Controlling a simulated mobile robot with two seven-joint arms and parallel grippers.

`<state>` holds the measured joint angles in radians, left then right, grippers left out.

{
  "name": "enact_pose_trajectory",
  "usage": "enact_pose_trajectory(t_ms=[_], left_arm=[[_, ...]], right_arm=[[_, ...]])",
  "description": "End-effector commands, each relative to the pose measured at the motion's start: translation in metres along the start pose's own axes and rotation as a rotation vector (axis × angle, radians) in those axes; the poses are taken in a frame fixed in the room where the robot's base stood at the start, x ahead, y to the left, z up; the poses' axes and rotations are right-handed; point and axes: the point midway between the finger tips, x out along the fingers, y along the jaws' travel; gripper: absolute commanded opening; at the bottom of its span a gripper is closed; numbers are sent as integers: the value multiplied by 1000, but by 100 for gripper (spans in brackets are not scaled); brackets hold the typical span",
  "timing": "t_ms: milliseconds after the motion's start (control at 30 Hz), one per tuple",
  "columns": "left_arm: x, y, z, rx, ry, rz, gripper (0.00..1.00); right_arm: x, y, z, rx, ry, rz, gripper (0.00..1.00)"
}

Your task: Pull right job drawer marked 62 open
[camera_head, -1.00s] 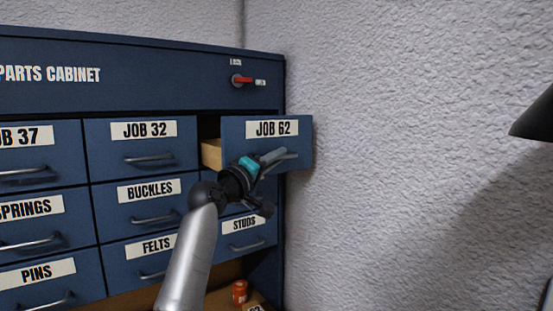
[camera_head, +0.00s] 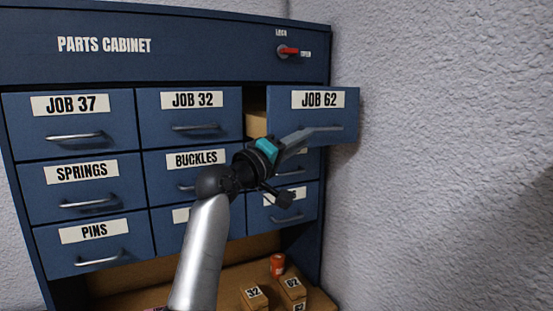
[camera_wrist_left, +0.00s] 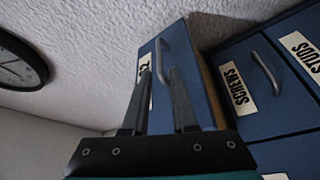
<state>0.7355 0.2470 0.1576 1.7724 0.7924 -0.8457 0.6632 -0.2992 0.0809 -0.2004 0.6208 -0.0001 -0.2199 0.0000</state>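The JOB 62 drawer (camera_head: 348,108) is at the cabinet's upper right and stands partly out, its front well forward of its neighbours. Pale wood of its side shows at the left gap. My left gripper (camera_head: 322,134) is in front of its lower front, at the handle, and hides part of it. In the left wrist view, my left gripper's fingers (camera_wrist_left: 160,76) are apart, with the drawer's bar handle (camera_wrist_left: 163,56) between or just beyond their tips. I cannot tell whether they touch it. My right gripper is not in view.
The blue parts cabinet (camera_head: 200,50) has a red switch (camera_head: 288,51) at upper right. The JOB 32 drawer (camera_head: 190,118) and other drawers are shut. Below, an orange can (camera_head: 278,264) and small numbered boxes (camera_head: 292,287) stand on a shelf. A wall (camera_head: 450,150) is close on the right.

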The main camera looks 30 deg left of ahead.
Motion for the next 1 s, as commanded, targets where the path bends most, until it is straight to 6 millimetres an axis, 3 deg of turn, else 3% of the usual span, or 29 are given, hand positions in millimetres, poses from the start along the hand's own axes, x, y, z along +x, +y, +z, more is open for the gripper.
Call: enact_pose_trajectory(t_ms=[200, 433, 1000], left_arm=[[-38, -2, 0, 3, 1, 0, 26], [-67, -1, 0, 1, 0, 0, 26], [-76, 0, 0, -1, -1, 0, 26]], right_arm=[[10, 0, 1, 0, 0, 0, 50], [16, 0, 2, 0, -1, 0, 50], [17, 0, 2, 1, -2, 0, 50]])
